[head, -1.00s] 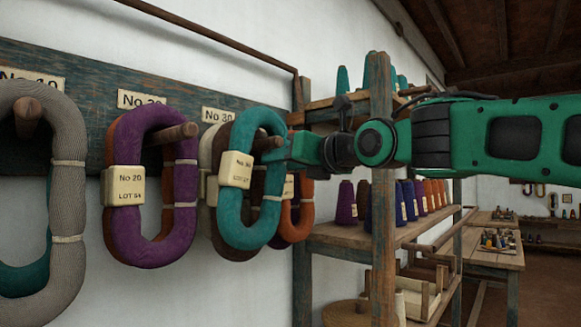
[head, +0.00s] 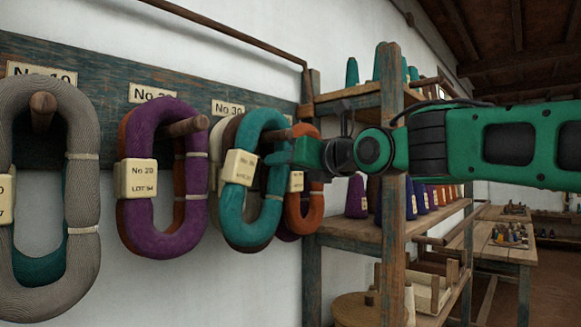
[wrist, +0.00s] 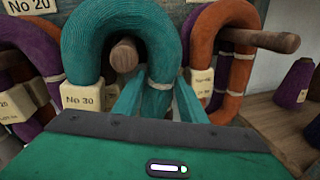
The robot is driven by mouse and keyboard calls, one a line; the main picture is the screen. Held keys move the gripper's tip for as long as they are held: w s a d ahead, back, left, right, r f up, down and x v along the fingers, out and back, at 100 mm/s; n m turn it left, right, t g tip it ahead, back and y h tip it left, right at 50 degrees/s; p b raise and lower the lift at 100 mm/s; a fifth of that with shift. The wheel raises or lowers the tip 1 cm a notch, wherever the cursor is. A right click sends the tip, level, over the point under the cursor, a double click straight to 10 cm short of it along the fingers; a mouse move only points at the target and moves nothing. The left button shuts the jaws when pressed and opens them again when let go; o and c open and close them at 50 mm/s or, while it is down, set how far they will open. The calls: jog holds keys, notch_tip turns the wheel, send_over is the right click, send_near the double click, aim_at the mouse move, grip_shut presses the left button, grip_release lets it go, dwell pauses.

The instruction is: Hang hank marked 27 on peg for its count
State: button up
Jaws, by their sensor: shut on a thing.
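A teal hank (head: 235,214) hangs upright at the peg board under the No 30 sign (head: 228,107). Its cream tag (head: 239,167) reads No 30, more clearly in the wrist view (wrist: 82,97); the lot line is too small to read. The No 30 peg (wrist: 124,55) shows inside the hank's loop, under its top arch. My gripper (head: 281,157) is shut on the teal hank's right side; in the wrist view its two fingers (wrist: 158,95) stand either side of the strand. Another hank hangs behind the teal one, mostly hidden.
A purple hank (head: 136,206) hangs on the No 20 peg and a grey hank (head: 83,205) on the No 10 peg. An orange hank (head: 316,211) hangs beyond my gripper. A shelf post (head: 391,230) and shelves of thread cones stand close to my arm on the right.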

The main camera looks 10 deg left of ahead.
jog(key=shift+a+f, duration=0.2)
jog(key=shift+f, duration=0.4)
jog(key=o, duration=1.3)
jog(key=shift+w+a, duration=0.1)
jog(key=shift+o, duration=0.2)
jog(key=shift+r, duration=0.2)
jog(key=shift+d, duration=0.2)
jog(key=shift+s+d+r, duration=0.1)
jog(key=shift+s+d, duration=0.05)
jog(key=shift+s, duration=0.05)
jog(key=v, duration=1)
jog(key=shift+s+d, duration=0.15)
